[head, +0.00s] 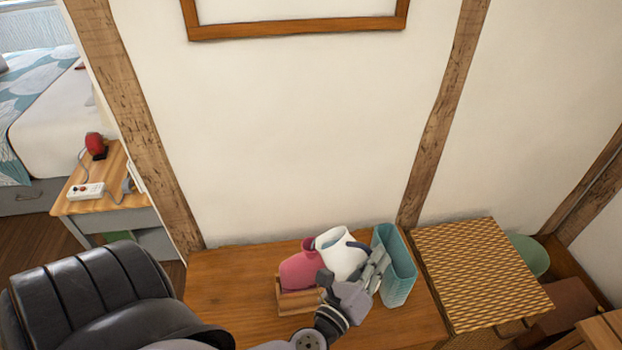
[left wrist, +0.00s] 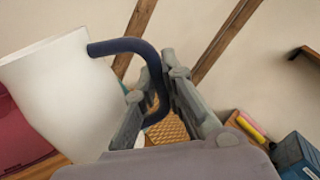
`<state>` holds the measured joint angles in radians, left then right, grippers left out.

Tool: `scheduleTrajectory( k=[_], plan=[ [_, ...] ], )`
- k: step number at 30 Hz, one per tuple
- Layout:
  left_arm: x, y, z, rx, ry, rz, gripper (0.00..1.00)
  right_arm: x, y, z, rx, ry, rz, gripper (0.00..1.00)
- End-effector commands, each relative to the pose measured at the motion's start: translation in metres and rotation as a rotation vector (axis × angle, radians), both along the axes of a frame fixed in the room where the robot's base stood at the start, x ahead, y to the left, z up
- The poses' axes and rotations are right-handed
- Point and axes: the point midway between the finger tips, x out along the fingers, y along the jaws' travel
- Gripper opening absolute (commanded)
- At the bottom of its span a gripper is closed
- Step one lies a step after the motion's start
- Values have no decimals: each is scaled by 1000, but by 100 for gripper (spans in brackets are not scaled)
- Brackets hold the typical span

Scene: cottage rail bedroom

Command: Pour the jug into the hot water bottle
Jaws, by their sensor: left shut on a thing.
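The white jug (head: 341,259) with a dark blue handle is held above the wooden table (head: 225,285). My left gripper (head: 374,265) is shut on the jug's handle, which shows between the fingers in the left wrist view (left wrist: 158,85). The jug body (left wrist: 60,95) leans left, with its mouth up and beside the bottle's neck. The pink hot water bottle (head: 298,270) stands tilted in a wooden holder (head: 301,302); part of it shows in the left wrist view (left wrist: 18,140). I cannot tell whether any water is flowing. My right gripper is not in view.
A teal basket (head: 398,282) stands close to the right of my left gripper. A woven hamper (head: 480,270) is right of the table, with a green bowl (head: 532,255) beyond it. A black leather chair (head: 95,300) is at the left. The table's left part is clear.

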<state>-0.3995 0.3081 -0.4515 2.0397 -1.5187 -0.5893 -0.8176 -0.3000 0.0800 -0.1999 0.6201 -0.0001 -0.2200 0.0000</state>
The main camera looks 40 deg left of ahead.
Motion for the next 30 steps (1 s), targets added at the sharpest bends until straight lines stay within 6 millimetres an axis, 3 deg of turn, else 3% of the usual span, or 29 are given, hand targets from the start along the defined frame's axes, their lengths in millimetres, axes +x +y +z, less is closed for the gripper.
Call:
scheduleTrajectory(
  k=[30],
  plan=[
    [0, 6, 13, -69, -9, 0, 0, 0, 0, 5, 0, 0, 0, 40]
  ],
)
